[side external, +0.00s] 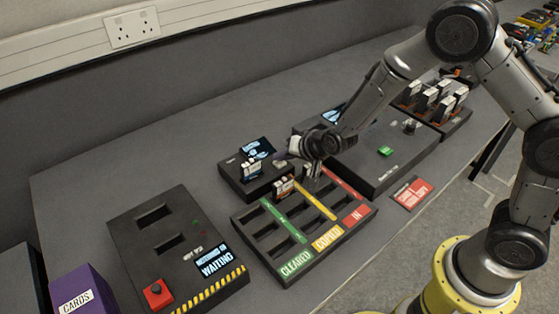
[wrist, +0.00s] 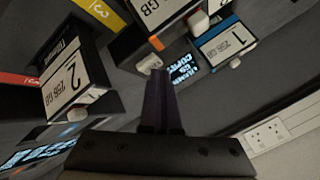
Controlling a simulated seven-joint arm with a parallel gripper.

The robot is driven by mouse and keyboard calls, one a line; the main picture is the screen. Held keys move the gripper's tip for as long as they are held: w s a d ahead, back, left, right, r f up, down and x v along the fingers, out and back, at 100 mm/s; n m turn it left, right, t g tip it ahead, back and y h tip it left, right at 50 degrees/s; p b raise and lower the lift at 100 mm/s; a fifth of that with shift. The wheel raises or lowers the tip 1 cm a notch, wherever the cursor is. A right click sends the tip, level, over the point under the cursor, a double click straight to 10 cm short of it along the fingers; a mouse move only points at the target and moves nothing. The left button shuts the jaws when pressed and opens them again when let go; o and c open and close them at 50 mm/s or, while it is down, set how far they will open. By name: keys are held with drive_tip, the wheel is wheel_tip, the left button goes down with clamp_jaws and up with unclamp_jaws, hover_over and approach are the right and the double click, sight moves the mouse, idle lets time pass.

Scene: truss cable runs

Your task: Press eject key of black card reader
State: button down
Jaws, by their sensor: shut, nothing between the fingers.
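The black card reader (side external: 232,168) is a low box left of my gripper in the side view, with a lit blue-white screen (side external: 258,147) and a white-labelled card (side external: 250,170) upright on it. In the wrist view its screen (wrist: 185,70) shows just right of my fingers, with a card marked 1 (wrist: 226,42) beyond. A small whitish piece (wrist: 150,64) lies beside the fingertips; I cannot tell whether it is the eject key. My gripper (wrist: 158,45) is shut and empty, its fingers over the reader area. Contact cannot be told. In the side view, the wrist partly hides the gripper.
A slotted tray (side external: 290,262) with green, yellow and red strips stands in front, holding a card (side external: 284,188). A larger black unit (side external: 375,165) stands right. A card marked 2 (wrist: 75,82) is close left in the wrist view. A panel with a red button (side external: 157,292) stands left.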

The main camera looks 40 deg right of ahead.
drive_tip(key=shift+r, duration=0.75)
drive_tip(key=shift+r, duration=0.1)
drive_tip(key=shift+r, duration=2.45)
drive_tip(key=shift+d, duration=0.15)
wheel_tip(320, 180, up, 10)
drive_tip(key=t, duration=0.2)
hover_over(283, 164)
drive_tip(key=d, duration=0.2)
drive_tip(key=s+d+r+n, duration=0.1)
drive_tip(key=s+d+r, duration=0.2)
drive_tip(key=s+r, duration=0.7)
drive_tip(key=s+d+f+n+g, duration=0.1)
drive_tip(key=s+f+n+g, duration=0.1)
drive_tip(key=s, duration=0.5)
drive_tip(key=s+d+f+n+g, duration=0.1)
drive_tip(key=s+f+n, duration=0.1)
drive_tip(key=s, duration=0.6)
drive_tip(key=s+d+f+n+g+h, duration=0.1)
drive_tip(key=s+f+n+g, duration=0.1)
drive_tip(key=s, duration=0.6)
drive_tip(key=shift+d+n+g, duration=0.3)
drive_tip(key=shift+d+n, duration=0.1)
